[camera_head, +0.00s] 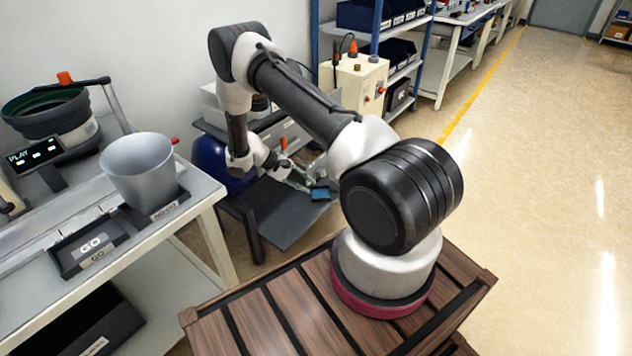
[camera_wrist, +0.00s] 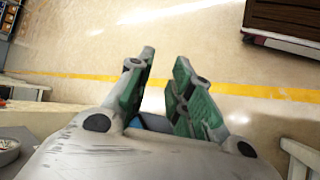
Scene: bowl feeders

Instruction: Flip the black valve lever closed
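My gripper (camera_head: 312,183) is low beside the blue tank, over the dark low stand, partly behind my own arm. In the wrist view its two green-padded fingers (camera_wrist: 164,58) stand apart, with bare floor showing between their tips. A small blue patch (camera_wrist: 155,122) shows low between the finger bases; I cannot tell what it is. I cannot clearly pick out the black valve lever in either view. The blue tank (camera_head: 210,162) is partly hidden by my arm, and small fittings near it are too small to tell.
A cream control box (camera_head: 357,85) with knobs stands behind my arm. The low dark stand (camera_head: 285,228) is below my gripper. At left, a workbench (camera_head: 205,190) holds a grey bucket (camera_head: 138,168) and a black GO tray (camera_head: 72,262). The floor at right is clear.

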